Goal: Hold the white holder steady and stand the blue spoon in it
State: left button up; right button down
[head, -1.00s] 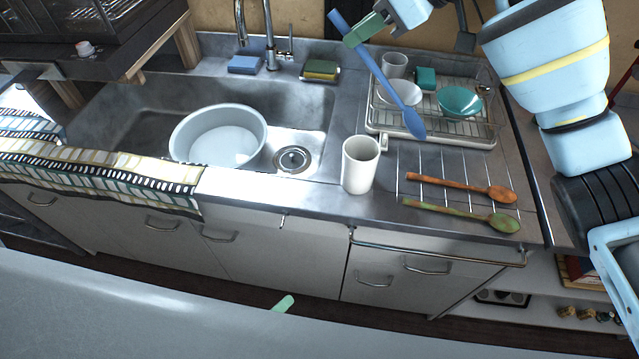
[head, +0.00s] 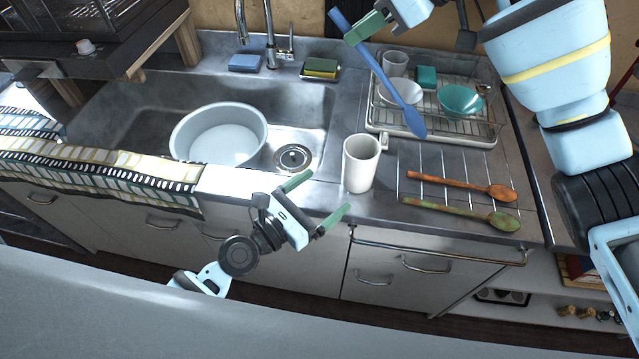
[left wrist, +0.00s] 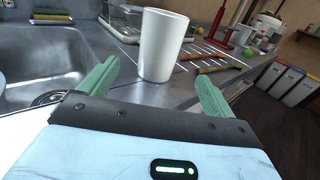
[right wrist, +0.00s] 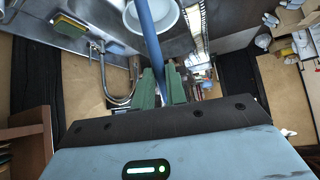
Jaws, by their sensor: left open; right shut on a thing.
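The white holder (head: 361,164) stands upright and empty-looking on the counter right of the sink; it also shows in the left wrist view (left wrist: 162,45). My left gripper (head: 322,200) is open, to the lower left of the holder, its fingers pointing toward it but apart from it. In the left wrist view the holder is ahead, between the fingertips (left wrist: 158,80). My right gripper (head: 368,27) is shut on the blue spoon (head: 385,75), above the back of the counter. The spoon hangs tilted, its bowl end (head: 414,122) down in front of the dish rack. It also shows in the right wrist view (right wrist: 149,40).
A wire dish rack (head: 470,140) with bowls and a cup stands behind the holder. An orange spoon (head: 460,185) and a green spoon (head: 460,213) lie to the holder's right. The sink with a white basin (head: 183,150) is at left.

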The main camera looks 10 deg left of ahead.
aim_at(370, 157)
pick_arm(q)
jog(key=shift+w+r, duration=0.15)
jog(key=shift+r, duration=0.05)
jog(key=shift+w+d, duration=0.2)
jog(key=x, duration=1.1)
jog(key=shift+w+d, duration=0.2)
jog(key=c, duration=1.3)
jog(key=shift+c, duration=0.2)
pick_arm(e)
notch_tip(370, 157, down, 13)
dwell(0.7)
jog(key=c, duration=1.3)
grip_release()
jog(key=shift+c, duration=0.2)
pick_arm(q)
jog(key=shift+f, duration=0.1)
